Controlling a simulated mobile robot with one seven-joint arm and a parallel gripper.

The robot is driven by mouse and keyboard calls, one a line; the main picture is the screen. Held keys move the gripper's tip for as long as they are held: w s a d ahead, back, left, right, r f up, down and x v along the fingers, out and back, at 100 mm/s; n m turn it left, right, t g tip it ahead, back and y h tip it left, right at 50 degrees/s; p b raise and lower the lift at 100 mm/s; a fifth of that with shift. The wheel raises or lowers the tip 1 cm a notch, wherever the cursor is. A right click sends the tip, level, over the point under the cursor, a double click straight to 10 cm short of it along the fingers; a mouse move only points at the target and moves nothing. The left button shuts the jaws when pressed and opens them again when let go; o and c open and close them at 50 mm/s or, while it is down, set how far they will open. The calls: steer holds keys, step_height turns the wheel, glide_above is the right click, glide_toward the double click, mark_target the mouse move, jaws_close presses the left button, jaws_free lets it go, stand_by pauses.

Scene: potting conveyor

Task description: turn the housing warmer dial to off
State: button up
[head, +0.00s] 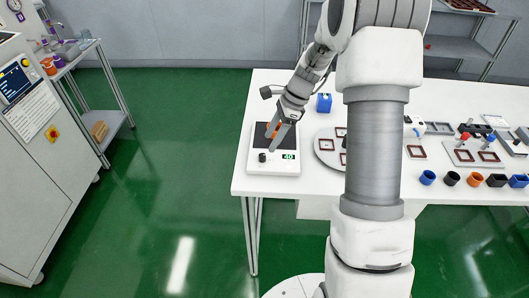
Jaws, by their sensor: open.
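The housing warmer (255,168) is a white, flat box with a dark top plate (259,140), at the left end of the white table. Its small black dial (262,157) sits on the front part, left of a green display (288,156) that seems to read 40. The dial's pointer is too small to read. My gripper (273,137) is open and empty. It points down over the warmer's plate, behind and slightly right of the dial in the picture. It appears apart from the dial; its exact height is hard to judge.
A blue block (324,103) stands behind the warmer. A round grey plate (325,148) with dark red frames lies to its right, partly hidden by my arm. Several coloured cups, including a blue one (427,177), line the table's front right. The table's left edge is close to the warmer.

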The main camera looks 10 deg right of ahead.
mark_target(263, 155)
steer(key=x, duration=0.6)
steer(key=shift+f, duration=0.1)
steer(key=shift+c, duration=0.2)
jaws_close()
